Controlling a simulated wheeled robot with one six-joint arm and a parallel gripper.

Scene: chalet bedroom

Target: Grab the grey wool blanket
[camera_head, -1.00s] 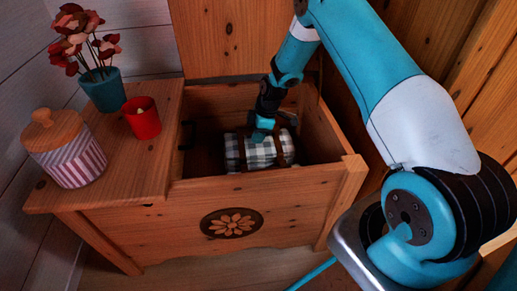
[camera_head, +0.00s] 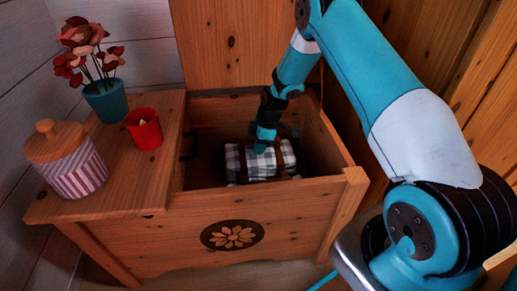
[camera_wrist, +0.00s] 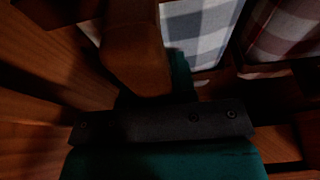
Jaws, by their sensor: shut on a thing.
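The grey blanket (camera_head: 236,165) is a folded or rolled bundle in grey and white checks with brown straps. It lies inside the open wooden chest. My gripper (camera_head: 262,146) points down onto the top of the bundle at its middle, shut on it; the fingertips are partly hidden. In the wrist view the grey checked cloth (camera_wrist: 205,35) shows just beyond my gripper (camera_wrist: 165,95). A brown strap or handle (camera_wrist: 137,50) runs close in front of the camera by the fingers. Exactly how the fingers grip is too dark to see.
The chest (camera_head: 160,240) has walls around the blanket. On its left top stand a red cup (camera_head: 144,131), a striped jar (camera_head: 75,172) and a teal flower pot (camera_head: 106,102). Reddish checked cloth (camera_wrist: 283,30) shows at the right of the wrist view.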

